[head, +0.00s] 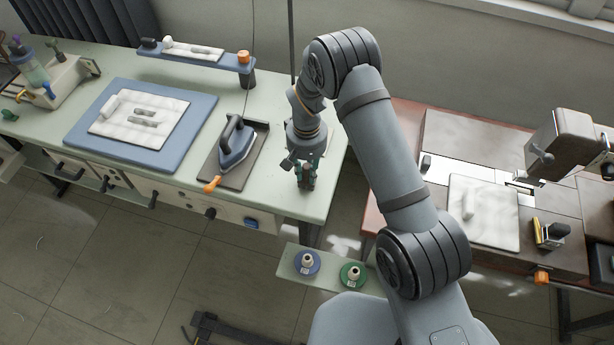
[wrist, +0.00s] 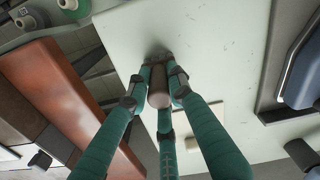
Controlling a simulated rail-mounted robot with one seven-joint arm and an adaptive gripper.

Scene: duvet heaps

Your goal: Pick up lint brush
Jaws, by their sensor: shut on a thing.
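My gripper (head: 306,178) is over the right end of the pale green table in the head view. In the wrist view, its teal fingers (wrist: 160,78) are closed around the lint brush. The brush shows there as a brown rounded handle (wrist: 159,96) between the fingers, with a darker part at the fingertips. Much of the brush is hidden by the fingers. In the head view I cannot make the brush out clearly. I cannot tell whether it touches the tabletop.
The pale green table (head: 325,165) has an iron (head: 236,143) on a dark rest left of my gripper. A blue pressing board (head: 80,130) lies farther left. Two spools (head: 307,262) (head: 352,273) stand on a low shelf. A sewing machine (head: 563,140) stands right.

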